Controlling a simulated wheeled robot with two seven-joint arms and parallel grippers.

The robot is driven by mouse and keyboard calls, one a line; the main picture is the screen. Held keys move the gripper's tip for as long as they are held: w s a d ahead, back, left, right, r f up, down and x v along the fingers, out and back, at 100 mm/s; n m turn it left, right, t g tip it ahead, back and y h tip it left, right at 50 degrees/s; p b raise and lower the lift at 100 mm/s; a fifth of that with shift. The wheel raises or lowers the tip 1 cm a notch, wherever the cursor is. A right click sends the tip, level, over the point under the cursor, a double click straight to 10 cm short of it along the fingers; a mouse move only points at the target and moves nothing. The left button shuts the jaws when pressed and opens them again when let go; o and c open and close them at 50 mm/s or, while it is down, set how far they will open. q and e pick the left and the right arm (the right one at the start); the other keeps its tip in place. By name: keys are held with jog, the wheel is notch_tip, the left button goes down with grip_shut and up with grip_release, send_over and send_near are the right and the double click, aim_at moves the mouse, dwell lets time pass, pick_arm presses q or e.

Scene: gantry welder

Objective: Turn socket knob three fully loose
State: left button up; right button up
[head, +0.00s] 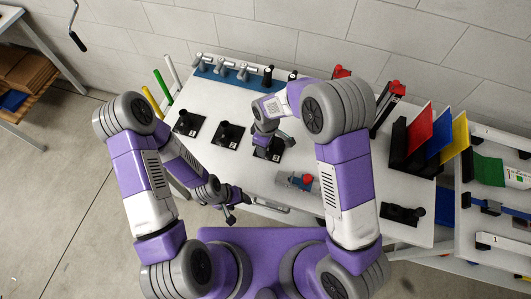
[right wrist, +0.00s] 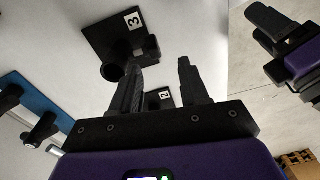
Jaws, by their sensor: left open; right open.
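Socket three's black plate (right wrist: 112,32), marked with a white 3, carries a round black knob (right wrist: 112,69) in the right wrist view. My right gripper (right wrist: 160,68) is open with nothing between its fingers. The knob appears just left of its left finger, outside the gap; I cannot tell whether they touch. In the head view, socket three's plate (head: 268,153) is partly hidden under my right gripper (head: 272,141). My left gripper (head: 231,205) is open and empty near the table's front edge, and it also shows in the right wrist view (right wrist: 268,30).
Two similar black sockets (head: 227,134) (head: 188,123) stand left of socket three. A blue rack (head: 225,79) lies along the back. A grey-blue device with a red top (head: 300,180) is near the front. Coloured panels (head: 438,138) stand at right, by a black plate with a knob (head: 403,214).

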jog(key=shift+w+d+n, duration=0.1)
jog(key=shift+w+n, duration=0.15)
jog(key=shift+n, duration=0.25)
jog(key=shift+h, duration=0.3)
notch_tip(320, 180, down, 7)
jog(key=shift+f, duration=0.2)
grip_shut()
